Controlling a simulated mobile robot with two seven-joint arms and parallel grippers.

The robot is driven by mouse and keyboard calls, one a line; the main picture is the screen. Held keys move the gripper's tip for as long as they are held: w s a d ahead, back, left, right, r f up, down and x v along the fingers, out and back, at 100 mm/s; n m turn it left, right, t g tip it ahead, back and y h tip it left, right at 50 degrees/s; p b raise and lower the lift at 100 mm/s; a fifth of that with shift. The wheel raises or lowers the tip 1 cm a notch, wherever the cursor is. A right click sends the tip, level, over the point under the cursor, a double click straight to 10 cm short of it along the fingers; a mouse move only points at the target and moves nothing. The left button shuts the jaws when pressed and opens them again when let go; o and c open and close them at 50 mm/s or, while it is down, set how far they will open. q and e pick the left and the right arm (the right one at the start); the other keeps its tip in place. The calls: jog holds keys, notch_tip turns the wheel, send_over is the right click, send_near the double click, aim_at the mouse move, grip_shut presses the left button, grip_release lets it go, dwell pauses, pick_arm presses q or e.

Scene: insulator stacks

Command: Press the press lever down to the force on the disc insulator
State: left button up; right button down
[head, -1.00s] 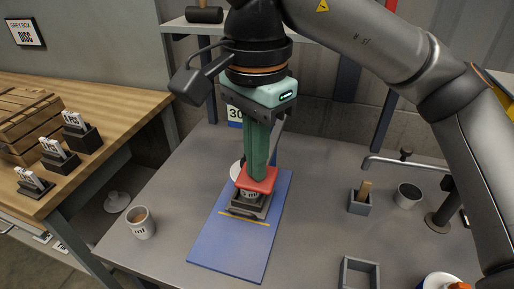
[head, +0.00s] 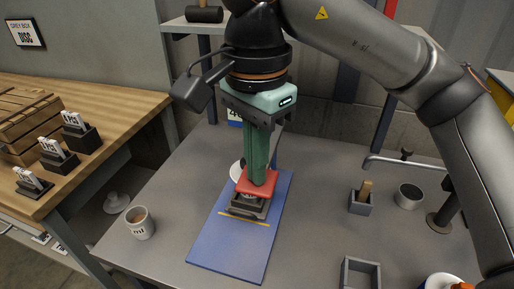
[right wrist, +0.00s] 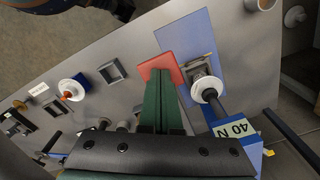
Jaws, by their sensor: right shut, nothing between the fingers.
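My right gripper (head: 258,184) is shut and empty, its green fingers pointing down. The fingertips meet the red pad (head: 243,184) of the press lever from above; the right wrist view also shows the red pad (right wrist: 160,66) at the fingertips. Below the pad is a dark cradle (head: 246,211) on a blue mat (head: 228,250). What lies between pad and cradle is mostly hidden, so I cannot make out the disc insulator there. A white disc (right wrist: 208,91) shows beside the cradle in the right wrist view. The force sign (right wrist: 236,128) reads 40 N. My left gripper is not in view.
A mug (head: 140,223) stands left of the mat. At the right are a small grey box (head: 360,203), a round cup (head: 408,196), a tap (head: 410,163) and an open square frame (head: 360,272). A wooden table (head: 110,105) with labelled holders is at left.

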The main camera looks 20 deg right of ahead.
jog(key=shift+f, duration=0.6)
dwell(0.3)
jog(key=shift+f+b, duration=0.15)
jog(key=shift+b, duration=0.2)
